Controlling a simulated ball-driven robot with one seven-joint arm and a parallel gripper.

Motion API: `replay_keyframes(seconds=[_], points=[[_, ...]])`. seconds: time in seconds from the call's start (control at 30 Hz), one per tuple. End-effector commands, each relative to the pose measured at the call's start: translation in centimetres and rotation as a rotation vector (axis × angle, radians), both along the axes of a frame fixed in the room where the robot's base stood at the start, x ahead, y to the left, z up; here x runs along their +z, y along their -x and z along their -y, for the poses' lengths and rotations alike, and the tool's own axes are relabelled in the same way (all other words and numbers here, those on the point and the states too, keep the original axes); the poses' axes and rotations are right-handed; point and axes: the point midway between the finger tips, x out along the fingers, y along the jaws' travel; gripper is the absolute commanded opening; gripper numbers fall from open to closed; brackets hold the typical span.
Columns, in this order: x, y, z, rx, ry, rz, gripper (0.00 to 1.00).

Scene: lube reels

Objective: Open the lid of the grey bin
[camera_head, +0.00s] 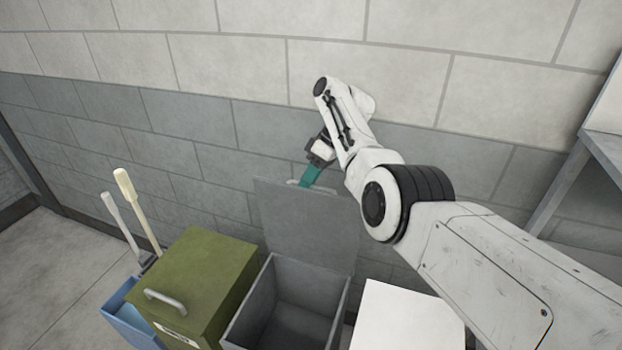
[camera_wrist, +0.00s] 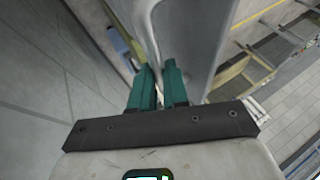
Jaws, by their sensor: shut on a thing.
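The grey bin (camera_head: 250,301) stands against the block wall, between a green bin and a white box. Its lid (camera_head: 308,228) is swung up and stands nearly upright at the back, so the empty-looking inside of the bin shows. My gripper (camera_head: 307,180) is at the lid's top edge, with teal fingers shut on the lid's handle (camera_head: 292,182). In the wrist view the handle (camera_wrist: 150,32) runs down between my two fingers (camera_wrist: 158,85), beside the grey lid (camera_wrist: 198,42). The exact contact at the fingertips is partly hidden.
The green bin (camera_head: 205,270) with a closed lid stands left of the grey bin. A blue container (camera_head: 128,326) with two long-handled tools is farther left. A white box (camera_head: 405,318) is to the right. The wall (camera_head: 240,165) is close behind the raised lid. A grey bench (camera_head: 604,150) is at the right edge.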

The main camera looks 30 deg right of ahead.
Motion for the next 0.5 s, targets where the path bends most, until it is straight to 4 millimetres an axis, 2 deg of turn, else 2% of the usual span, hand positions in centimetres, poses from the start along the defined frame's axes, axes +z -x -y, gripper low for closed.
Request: replay_keyframes(seconds=[0.03, 0.33, 0.37, 0.5], points=[[-1.12, 0.59, 0.26, 0.000, 0.004, -0.022, 0.00], [-1.11, 0.55, 0.28, -0.001, 0.004, -0.020, 0.00], [-1.11, 0.55, 0.28, -0.001, 0.004, -0.020, 0.15], [-1.06, 0.51, 0.24, -0.001, 0.004, -0.019, 0.29]])
